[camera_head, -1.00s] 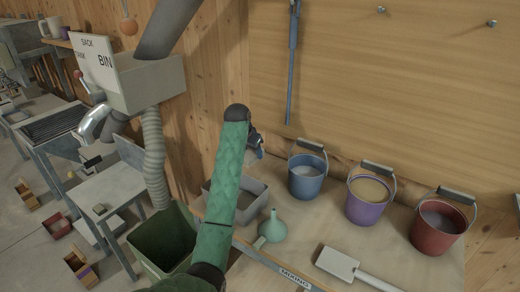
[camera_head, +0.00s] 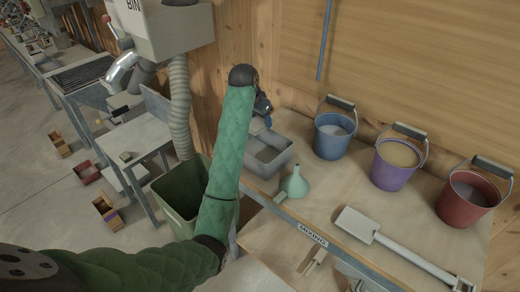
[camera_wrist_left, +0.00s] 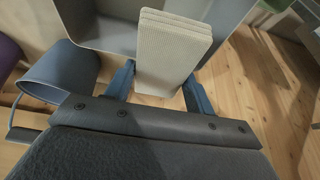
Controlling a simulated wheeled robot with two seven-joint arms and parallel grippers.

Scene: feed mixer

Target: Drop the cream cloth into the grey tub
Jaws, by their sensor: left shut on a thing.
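The cream cloth (camera_wrist_left: 172,48) is a folded, ribbed stack between the blue fingers of my left gripper (camera_wrist_left: 158,88) in the left wrist view. The gripper is shut on it. The grey tub (camera_wrist_left: 100,25) lies beyond and below the cloth in that view. In the head view the grey tub (camera_head: 285,166) stands on the bench against the wall, and my left gripper (camera_head: 265,112) is above its back left part. The cloth is hidden behind my arm there. My right gripper is not in view.
Blue (camera_head: 333,142), purple (camera_head: 392,172) and red (camera_head: 465,200) buckets line the bench to the right. A white scoop (camera_head: 358,225) lies near the front edge. A green bin (camera_head: 180,200) stands on the floor left.

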